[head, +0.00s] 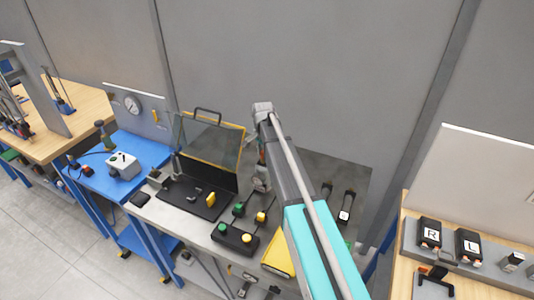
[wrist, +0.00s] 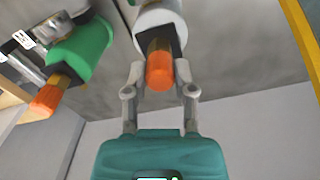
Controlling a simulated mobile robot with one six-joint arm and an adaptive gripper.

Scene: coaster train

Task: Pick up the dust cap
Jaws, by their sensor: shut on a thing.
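In the wrist view, an orange dust cap (wrist: 160,74) sits at the end of a dark collar on a white cylindrical body (wrist: 160,20). My gripper (wrist: 160,68) has one finger on each side of this cap and is shut on it. The cap still lines up with the collar; I cannot tell whether it is loose. A second orange cap (wrist: 47,101) is on a green cylindrical body (wrist: 80,50) to the left, apart from my fingers. In the head view my arm largely hides the gripper and the caps.
In the head view, a grey-topped bench (head: 160,209) holds a black panel with a yellow-edged lid (head: 212,135) and a black button box (head: 234,239). A blue table (head: 147,152) stands left, a wooden bench with R and L boxes (head: 448,240) right. A grey wall is behind.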

